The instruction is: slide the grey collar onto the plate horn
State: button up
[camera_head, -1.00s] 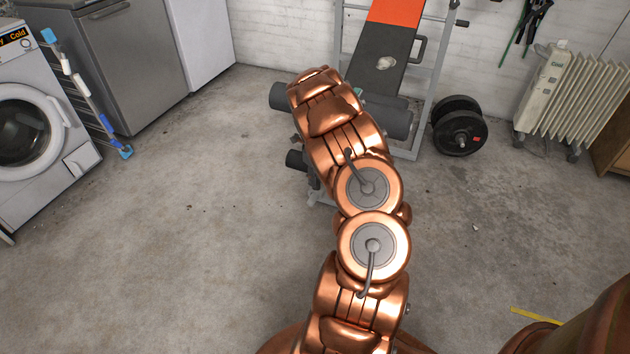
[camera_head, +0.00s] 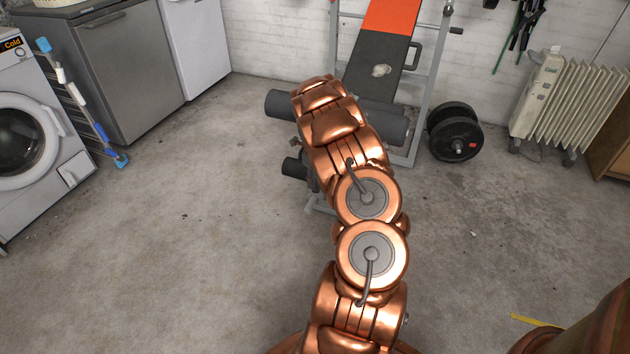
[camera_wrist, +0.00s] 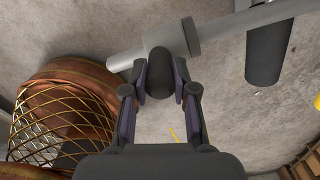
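The grey collar (camera_wrist: 190,38) is a short light-grey cylinder with a wider flange and a dark rounded grip (camera_wrist: 160,72). In the wrist view it sits around a pale bar, which looks like the plate horn (camera_wrist: 124,61); the bar's free end shows to the left of the collar. My gripper (camera_wrist: 160,80) has one finger on each side of the dark grip and looks closed against it. In the head view my copper arm hides the gripper, collar and horn.
The weight bench (camera_head: 383,68) stands ahead with dark foam rollers (camera_head: 385,125); one roller (camera_wrist: 268,50) hangs close right of the collar. Weight plates (camera_head: 455,132) and a radiator (camera_head: 562,100) stand right. A wire basket (camera_wrist: 62,118) is at left in the wrist view.

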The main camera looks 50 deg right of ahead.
jog(key=o, duration=0.5)
notch_tip(320, 180, up, 12)
dwell(0.6)
dwell(0.5)
